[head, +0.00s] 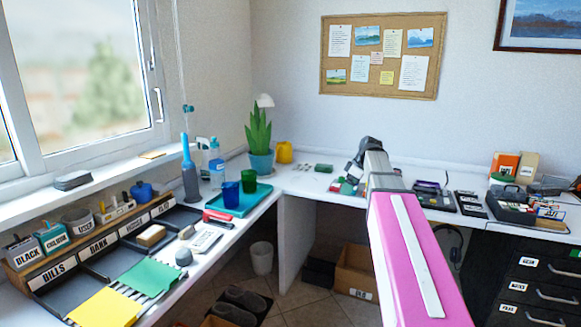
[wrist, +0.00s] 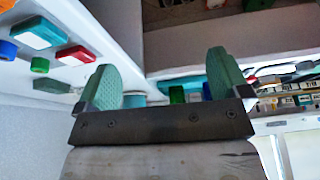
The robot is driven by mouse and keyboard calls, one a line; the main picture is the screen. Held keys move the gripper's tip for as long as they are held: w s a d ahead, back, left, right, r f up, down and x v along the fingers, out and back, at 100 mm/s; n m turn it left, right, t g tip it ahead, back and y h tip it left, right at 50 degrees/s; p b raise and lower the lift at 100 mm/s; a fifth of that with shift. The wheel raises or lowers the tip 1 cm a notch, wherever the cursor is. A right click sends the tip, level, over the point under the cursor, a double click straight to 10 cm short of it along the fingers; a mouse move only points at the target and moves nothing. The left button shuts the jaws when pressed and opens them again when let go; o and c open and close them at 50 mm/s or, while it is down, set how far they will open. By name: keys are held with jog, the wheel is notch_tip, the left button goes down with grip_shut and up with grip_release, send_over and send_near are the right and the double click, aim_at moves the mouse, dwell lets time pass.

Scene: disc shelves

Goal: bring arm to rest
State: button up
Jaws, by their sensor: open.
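My arm reaches out over the desk corner in the head view, with its pink link (head: 412,255) large in front. The dark end of the arm is at the back desk, and the fingers are hard to make out there. In the wrist view my gripper (wrist: 163,76) has two green pads standing wide apart. Nothing is held between them. Desk items show beyond the pads, apart from them.
Black drawers (head: 540,285) stand right. A cardboard box (head: 356,272) and white bin (head: 261,258) are on the floor.

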jog(key=s+a+f+m+h, duration=0.2)
jog(key=s+f+m, duration=0.4)
jog(key=s+f, duration=0.5)
jog(key=s+a+f+m+g+h, duration=0.1)
jog(key=s+a+f+m+h, duration=0.1)
jog(key=s+f+m, duration=0.5)
jog(key=s+f, duration=0.5)
jog(key=f, duration=0.5)
jog(key=shift+f+g, duration=0.3)
jog(key=shift+f, duration=0.05)
